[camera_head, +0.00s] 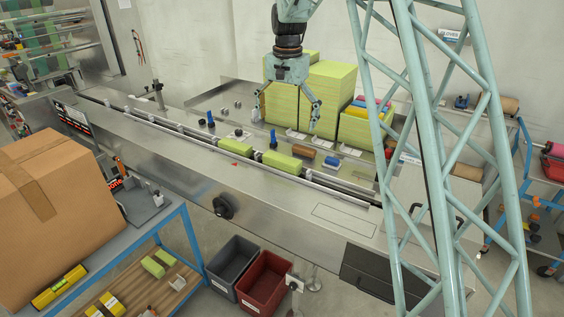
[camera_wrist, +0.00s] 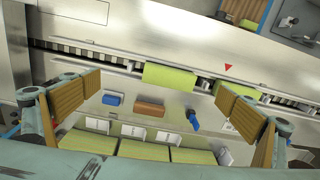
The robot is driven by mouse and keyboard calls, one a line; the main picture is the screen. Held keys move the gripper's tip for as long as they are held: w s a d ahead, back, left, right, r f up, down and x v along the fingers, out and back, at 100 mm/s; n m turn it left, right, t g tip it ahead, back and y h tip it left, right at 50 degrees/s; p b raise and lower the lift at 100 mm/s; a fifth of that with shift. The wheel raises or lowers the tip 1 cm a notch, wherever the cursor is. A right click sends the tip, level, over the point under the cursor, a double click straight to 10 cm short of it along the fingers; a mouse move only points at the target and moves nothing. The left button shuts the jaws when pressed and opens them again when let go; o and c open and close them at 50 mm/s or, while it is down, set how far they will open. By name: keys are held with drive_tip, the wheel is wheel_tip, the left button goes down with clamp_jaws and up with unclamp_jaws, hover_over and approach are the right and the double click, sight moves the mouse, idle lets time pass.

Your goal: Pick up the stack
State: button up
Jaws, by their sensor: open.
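Tall yellow-green cloth stacks stand at the back of the steel machine: a left stack (camera_head: 278,108), a tall middle stack (camera_head: 330,88) and a lower right stack (camera_head: 356,130). The wrist view shows stack tops (camera_wrist: 140,150) along its bottom edge. My gripper (camera_head: 287,119) is open with its fingers spread wide and appears in front of the left and middle stacks. In the wrist view my gripper (camera_wrist: 160,96) has nothing between its fingertips. Yellow-green cloth packs lie in the infeed channel, one at left (camera_head: 235,144) and one at right (camera_head: 282,162). Which stack is meant, I cannot tell.
A brown block (camera_head: 303,150) and a blue item (camera_head: 332,161) lie on the deck between stacks and channel. Blue upright knobs (camera_head: 273,138) stand near the channel. Colored items (camera_head: 371,104) top the right stack. Grey (camera_head: 234,258) and red (camera_head: 264,280) bins stand below.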

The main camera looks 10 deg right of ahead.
drive_tip(key=m+p, duration=0.1)
drive_tip(key=p, duration=0.1)
hover_over(282, 158)
wheel_tip(282, 158, down, 7)
drive_tip(key=shift+w+f+g, duration=0.15)
drive_tip(key=shift+w+g, duration=0.1)
drive_tip(key=shift+g, duration=0.05)
drive_tip(key=shift+f, duration=0.1)
drive_tip(key=shift+f, duration=4.2)
drive_tip(key=shift+f, duration=0.1)
drive_tip(key=shift+s+f+p, duration=0.2)
drive_tip(key=shift+f+p, duration=0.1)
drive_tip(key=shift+f, duration=2.25)
drive_tip(key=shift+c, duration=0.7)
drive_tip(key=c, duration=0.6)
